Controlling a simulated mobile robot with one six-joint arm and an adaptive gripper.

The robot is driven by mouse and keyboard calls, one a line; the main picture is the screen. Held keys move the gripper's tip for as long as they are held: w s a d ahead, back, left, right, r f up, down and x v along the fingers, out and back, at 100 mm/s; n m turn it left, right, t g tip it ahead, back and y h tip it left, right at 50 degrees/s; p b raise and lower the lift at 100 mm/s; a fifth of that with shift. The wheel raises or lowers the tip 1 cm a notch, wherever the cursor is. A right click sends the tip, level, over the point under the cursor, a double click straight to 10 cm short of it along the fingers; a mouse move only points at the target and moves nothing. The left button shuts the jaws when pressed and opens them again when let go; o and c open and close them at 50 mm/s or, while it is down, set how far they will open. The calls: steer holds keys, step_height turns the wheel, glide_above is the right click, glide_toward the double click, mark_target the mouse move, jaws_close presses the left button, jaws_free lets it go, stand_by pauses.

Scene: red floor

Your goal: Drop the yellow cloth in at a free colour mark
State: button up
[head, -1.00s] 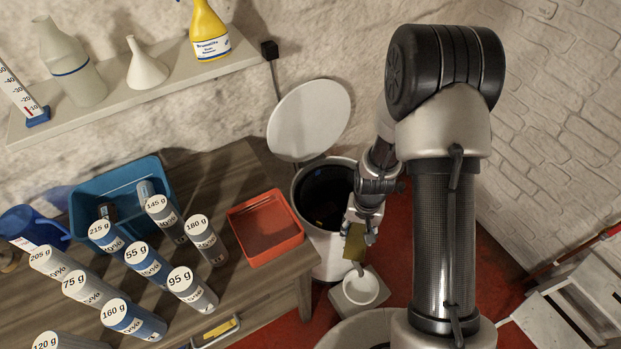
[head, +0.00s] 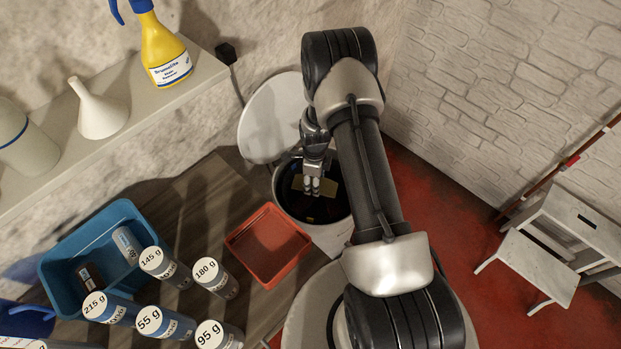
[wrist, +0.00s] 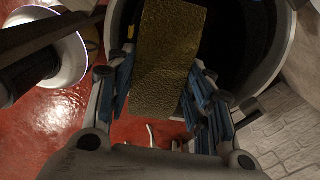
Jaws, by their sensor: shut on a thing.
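My gripper (head: 313,186) is shut on the yellow cloth (head: 329,187) and holds it over the mouth of the round white bin (head: 335,234). In the wrist view the cloth (wrist: 168,45) is a flat, olive-yellow rectangle between the blue-padded fingers of my gripper (wrist: 163,88). It stretches out over the bin's dark opening (wrist: 235,40). The white round lid (head: 268,118) stands open against the wall. The colour marks inside the bin are mostly hidden by the cloth, the gripper and shadow; I cannot tell which is free.
A red tray (head: 268,246) lies on the wooden table left of the bin. A blue crate (head: 75,247) and several labelled cylinders stand further left. A shelf (head: 165,103) holds a yellow spray bottle (head: 165,50). A white step stool (head: 545,262) stands right on red floor.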

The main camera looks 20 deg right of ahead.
step_height(320, 180, down, 14)
steer(key=b, duration=0.8)
steer(key=shift+f, duration=0.15)
steer(key=o, duration=1.2)
step_height(320, 180, up, 12)
stand_by(0.6)
